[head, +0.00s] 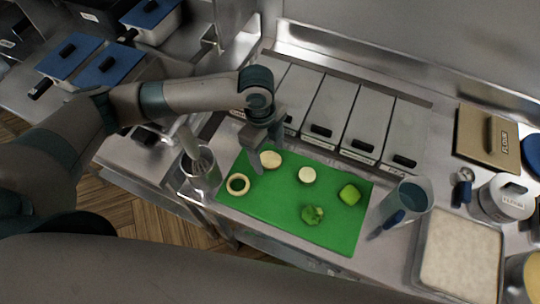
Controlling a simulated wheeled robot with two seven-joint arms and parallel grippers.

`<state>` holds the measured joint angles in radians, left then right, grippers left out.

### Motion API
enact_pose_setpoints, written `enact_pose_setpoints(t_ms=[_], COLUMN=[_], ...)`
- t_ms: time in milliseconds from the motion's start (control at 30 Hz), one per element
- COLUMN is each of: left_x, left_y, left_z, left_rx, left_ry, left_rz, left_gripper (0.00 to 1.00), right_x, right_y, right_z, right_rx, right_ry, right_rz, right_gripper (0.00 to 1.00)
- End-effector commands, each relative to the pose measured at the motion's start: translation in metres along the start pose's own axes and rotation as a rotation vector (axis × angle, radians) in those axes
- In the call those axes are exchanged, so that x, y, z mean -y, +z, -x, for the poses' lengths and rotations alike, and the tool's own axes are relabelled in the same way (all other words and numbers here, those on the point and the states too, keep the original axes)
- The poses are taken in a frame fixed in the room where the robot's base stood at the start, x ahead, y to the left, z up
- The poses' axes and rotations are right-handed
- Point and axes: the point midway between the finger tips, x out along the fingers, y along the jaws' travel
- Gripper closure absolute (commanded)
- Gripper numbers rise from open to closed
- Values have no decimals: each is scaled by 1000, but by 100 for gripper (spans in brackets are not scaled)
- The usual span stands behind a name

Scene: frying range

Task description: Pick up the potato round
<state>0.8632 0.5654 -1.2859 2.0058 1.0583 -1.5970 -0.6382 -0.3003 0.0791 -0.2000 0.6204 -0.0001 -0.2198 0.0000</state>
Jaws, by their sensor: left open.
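Two pale round pieces lie on the green cutting board (265,205). One is a yellowish disc (271,160) at the board's back left, and the other is a paler, thicker round (307,175) to its right. I cannot tell for certain which one is the potato round. My left gripper (266,150) is open and points down at the board, right beside the yellowish disc and covering part of its left side. I cannot tell whether it touches the disc. My right gripper is not in view.
The board also holds a pale ring (237,184), a green block (349,195) and a leafy green piece (313,215). A metal container with utensils (200,167) stands left, a blue-grey cup (407,197) right. Lidded bins (330,112) line the back; a white-filled tray (460,258) sits right.

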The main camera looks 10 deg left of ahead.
Motion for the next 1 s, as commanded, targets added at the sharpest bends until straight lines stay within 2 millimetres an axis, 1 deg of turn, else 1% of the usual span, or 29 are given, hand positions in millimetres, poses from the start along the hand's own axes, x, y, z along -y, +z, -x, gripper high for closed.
enact_pose_setpoints(t_ms=[133,533,567,600,700,1000], left_x=[0,0,0,0,0,0], left_y=[0,0,0,0,0,0], left_z=[-5,-5,-5,-5,-5,-5], left_rx=[0,0,0,0,0,0], left_ry=[-2,-2,-2,-2,-2,-2], left_rz=[0,0,0,0,0,0], left_gripper=[34,34,39,49,69,69], right_x=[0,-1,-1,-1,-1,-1], right_y=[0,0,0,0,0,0], right_z=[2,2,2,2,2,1], right_rx=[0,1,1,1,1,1], right_ry=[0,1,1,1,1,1], right_rz=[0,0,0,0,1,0], right_gripper=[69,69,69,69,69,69])
